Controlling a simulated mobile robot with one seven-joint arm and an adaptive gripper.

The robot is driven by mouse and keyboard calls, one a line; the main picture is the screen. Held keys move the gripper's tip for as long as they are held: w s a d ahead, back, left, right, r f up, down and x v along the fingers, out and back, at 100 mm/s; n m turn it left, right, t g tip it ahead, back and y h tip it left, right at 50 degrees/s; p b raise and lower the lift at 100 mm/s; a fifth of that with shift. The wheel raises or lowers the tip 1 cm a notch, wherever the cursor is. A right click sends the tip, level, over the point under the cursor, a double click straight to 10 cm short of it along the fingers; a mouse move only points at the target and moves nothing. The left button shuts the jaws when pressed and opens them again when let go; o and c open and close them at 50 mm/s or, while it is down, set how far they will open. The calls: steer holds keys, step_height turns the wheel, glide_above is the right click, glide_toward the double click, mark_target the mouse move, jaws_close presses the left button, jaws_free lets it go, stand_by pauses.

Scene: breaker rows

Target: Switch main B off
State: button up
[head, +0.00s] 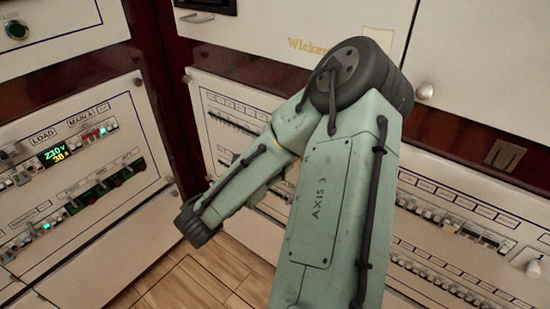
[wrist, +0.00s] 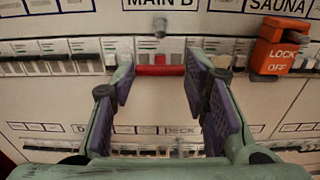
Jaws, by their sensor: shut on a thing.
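The main B breaker (wrist: 160,47) is in the wrist view at upper middle, under the "MAIN B" label (wrist: 160,3). Its wide red handle (wrist: 160,70) sits low on the breaker's front. In the head view my arm hides the gripper and main B.
An orange "LOCK OFF" device (wrist: 277,46) sticks out close to the right of my gripper. White breakers (wrist: 60,55) line the row to the left. A lower row labelled "DECK" runs below. In the head view, another panel (head: 75,180) with main A stands left.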

steer(key=o, duration=1.1)
steer(key=shift+o, duration=0.2)
steer(key=shift+d+b, duration=0.1)
steer(key=shift+b, duration=0.2)
